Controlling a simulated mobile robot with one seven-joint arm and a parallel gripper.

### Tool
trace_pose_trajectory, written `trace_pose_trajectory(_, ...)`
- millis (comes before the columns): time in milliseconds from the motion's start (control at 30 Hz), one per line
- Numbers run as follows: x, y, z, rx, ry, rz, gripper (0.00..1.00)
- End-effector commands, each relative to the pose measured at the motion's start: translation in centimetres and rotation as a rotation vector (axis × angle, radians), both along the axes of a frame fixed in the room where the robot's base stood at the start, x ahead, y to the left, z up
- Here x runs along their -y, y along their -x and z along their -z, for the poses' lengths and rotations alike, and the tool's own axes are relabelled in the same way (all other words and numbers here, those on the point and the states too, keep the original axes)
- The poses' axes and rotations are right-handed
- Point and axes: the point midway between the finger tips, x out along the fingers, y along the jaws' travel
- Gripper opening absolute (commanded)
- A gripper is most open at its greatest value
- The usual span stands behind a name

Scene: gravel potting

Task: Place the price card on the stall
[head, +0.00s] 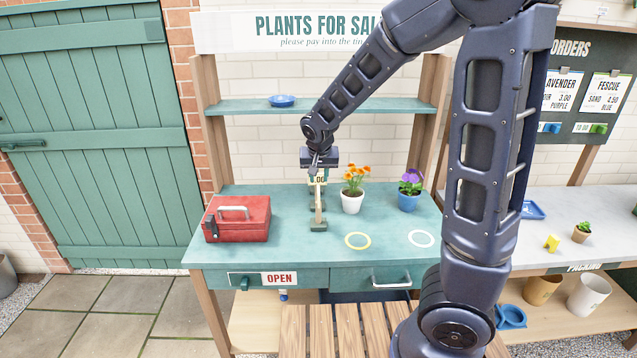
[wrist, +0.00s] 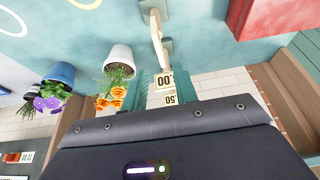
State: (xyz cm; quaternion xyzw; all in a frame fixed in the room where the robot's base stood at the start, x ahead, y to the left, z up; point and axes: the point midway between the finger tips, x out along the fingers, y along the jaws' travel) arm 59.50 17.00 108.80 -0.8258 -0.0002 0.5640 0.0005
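A small cream price card (head: 318,179) reading about "3.00" shows just below my gripper (head: 319,164), at the top of a slim wooden stand (head: 319,207) with a green base on the stall counter (head: 285,255). In the wrist view the stand (wrist: 156,28) rises toward two card faces. One card (wrist: 165,82) ends in ".00" and the other (wrist: 170,99) in ".50". My gripper points down over the stand. Its fingers are too small and hidden to tell whether they are open or shut, or whether they touch a card.
A red cash tin (head: 238,219) stands left of the stand. Orange flowers in a white pot (head: 352,203) and purple flowers in a blue pot (head: 408,202) stand right. A yellow ring (head: 358,240) and a white ring (head: 421,238) mark clear counter. A shelf (head: 370,105) spans behind.

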Motion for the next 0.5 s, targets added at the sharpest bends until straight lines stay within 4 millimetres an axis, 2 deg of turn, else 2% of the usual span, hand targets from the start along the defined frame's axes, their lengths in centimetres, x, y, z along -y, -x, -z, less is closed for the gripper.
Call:
trace_pose_trajectory(133,0.0,0.4,-1.0,0.001,0.000,-0.002,0.29)
trace_pose_trajectory(367,0.1,0.6,-1.4,0.000,0.001,0.000,0.29)
trace_pose_trajectory(500,1.3,0.7,-2.0,-0.006,-0.006,0.006,0.29)
